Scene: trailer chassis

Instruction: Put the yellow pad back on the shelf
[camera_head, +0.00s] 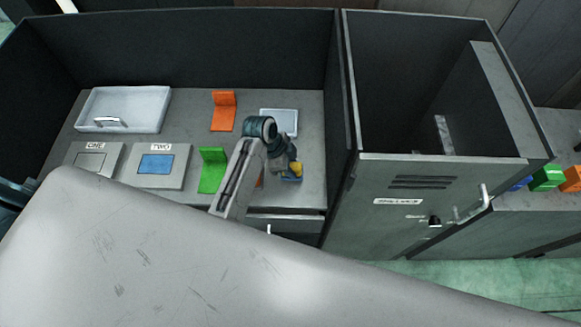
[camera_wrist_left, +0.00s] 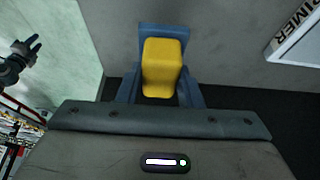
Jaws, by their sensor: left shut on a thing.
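My left gripper (camera_head: 292,172) is shut on the yellow pad (camera_head: 296,168), above the front right of the grey workbench. In the left wrist view the yellow pad (camera_wrist_left: 162,68) sits between the blue fingers of the left gripper (camera_wrist_left: 161,88), its near end against the palm side. At the right edge, a low grey shelf (camera_head: 520,205) carries blue (camera_head: 521,184), green (camera_head: 547,178) and orange (camera_head: 572,178) pads. A dark gripper, apparently my right one (camera_wrist_left: 24,52), shows small at the upper left of the wrist view; its jaw state is unclear.
The bench holds a white tray (camera_head: 124,92), panels marked ONE (camera_head: 93,160) and TWO (camera_head: 158,180), orange (camera_head: 223,112) and green (camera_head: 212,170) brackets and a small white tray (camera_head: 279,116). A tall open-topped grey locker (camera_head: 400,215) stands between bench and shelf.

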